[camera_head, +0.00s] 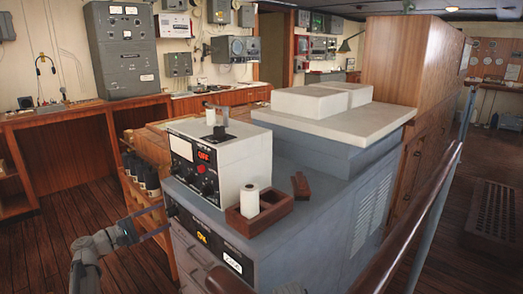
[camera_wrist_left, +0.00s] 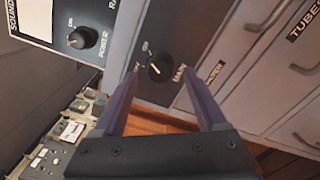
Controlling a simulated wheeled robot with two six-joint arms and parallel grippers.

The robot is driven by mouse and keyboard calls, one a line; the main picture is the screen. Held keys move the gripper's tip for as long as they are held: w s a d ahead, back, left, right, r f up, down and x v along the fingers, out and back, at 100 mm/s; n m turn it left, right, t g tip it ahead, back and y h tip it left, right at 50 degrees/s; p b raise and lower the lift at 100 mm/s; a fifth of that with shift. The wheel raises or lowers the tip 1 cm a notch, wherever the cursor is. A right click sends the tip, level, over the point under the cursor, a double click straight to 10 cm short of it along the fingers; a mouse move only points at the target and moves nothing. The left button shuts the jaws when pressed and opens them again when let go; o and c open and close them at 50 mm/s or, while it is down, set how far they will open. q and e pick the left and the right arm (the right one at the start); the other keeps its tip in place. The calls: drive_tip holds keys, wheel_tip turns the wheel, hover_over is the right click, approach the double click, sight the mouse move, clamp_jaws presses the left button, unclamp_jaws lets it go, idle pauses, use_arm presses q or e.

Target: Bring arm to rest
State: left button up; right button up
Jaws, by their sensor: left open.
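My left gripper (camera_head: 165,217) reaches in from the lower left, its fingers pointing at the front of the grey-blue cabinet (camera_head: 285,262). In the left wrist view its two fingers (camera_wrist_left: 161,72) stand apart with nothing held between them. A round black knob (camera_wrist_left: 158,66) on a dark panel marked MAIN shows between the fingertips. I cannot tell whether the fingers touch the panel. My right arm and gripper are not in view.
A white and black instrument box (camera_head: 215,165) stands on the cabinet, beside a brown tray (camera_head: 275,205) holding a white roll (camera_head: 249,200). A second knob (camera_wrist_left: 80,39) is left in the wrist view. A handrail (camera_head: 425,210) runs along the right. Wooden floor (camera_head: 60,225) is clear at left.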

use_arm(q)
drive_tip(key=shift+x, duration=1.15)
drive_tip(key=v, duration=0.8)
drive_tip(key=x, duration=0.8)
drive_tip(key=shift+w+d, duration=0.15)
drive_tip(key=shift+w, duration=0.05)
drive_tip(key=shift+s+n, duration=0.2)
drive_tip(key=shift+n, duration=1)
drive_tip(key=n, duration=0.3)
drive_tip(key=shift+n, duration=0.4)
drive_tip(key=n, duration=0.6)
drive_tip(key=v, duration=0.6)
